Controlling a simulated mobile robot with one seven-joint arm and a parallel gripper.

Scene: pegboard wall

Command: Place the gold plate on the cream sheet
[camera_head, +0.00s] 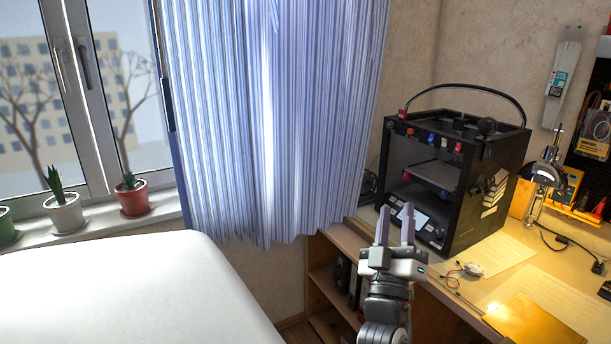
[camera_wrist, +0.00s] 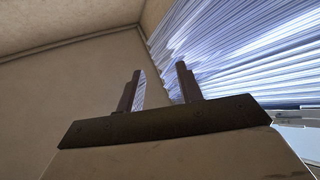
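The gold plate (camera_head: 536,322) lies flat on the wooden desk at the lower right of the head view. A cream sheet (camera_head: 497,252) lies on the desk just in front of the black printer, and a second cream sheet (camera_head: 543,290) lies partly under or against the plate's far edge; I cannot tell which. My gripper (camera_head: 394,226) is raised near the desk's left edge, left of the plate and sheets, its fingers pointing up. The fingers are apart with nothing between them. The wrist view shows the gripper (camera_wrist: 160,90) open and empty against wall and curtain.
A black 3D printer (camera_head: 453,170) stands on the desk (camera_head: 462,303) behind my gripper. A small wired part (camera_head: 470,269) lies on the nearer desk surface. A desk lamp (camera_head: 545,180) stands to the right. A white bed-like surface (camera_head: 130,295) fills the lower left.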

